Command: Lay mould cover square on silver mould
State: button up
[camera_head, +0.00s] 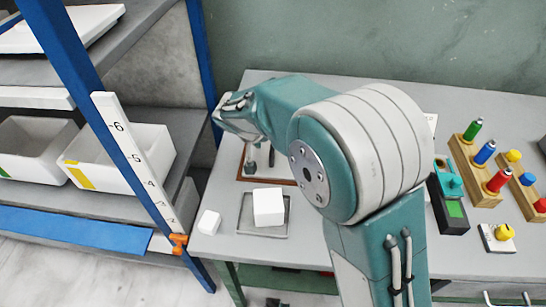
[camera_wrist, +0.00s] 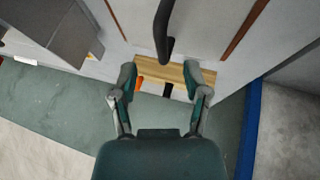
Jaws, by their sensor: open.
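My gripper (camera_head: 230,112) is at the far left of the bench, its fingers raised above the bench's back corner. In the wrist view my gripper (camera_wrist: 160,75) is open, with nothing clearly held. A pale wooden bar (camera_wrist: 158,71) and a black curved rod (camera_wrist: 163,32) show between and beyond the fingertips; I cannot tell whether they touch. A shallow silver-grey tray (camera_head: 246,226), perhaps the silver mould, lies on the bench with a white block (camera_head: 268,206) on it. I cannot clearly identify the mould cover. My arm hides the bench's middle.
A small white cube (camera_head: 209,222) sits left of the tray. A brown-edged area (camera_head: 240,162) with dark parts lies behind it. Wooden racks of coloured cylinders (camera_head: 487,153) stand right. A blue-posted shelf with white bins (camera_head: 134,160) is left. A grey block (camera_wrist: 60,30) shows in the wrist view.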

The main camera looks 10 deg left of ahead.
aim_at(271, 147)
jog(key=x, duration=0.5)
jog(key=shift+w+f, duration=0.3)
jog(key=shift+w, duration=0.1)
grip_shut()
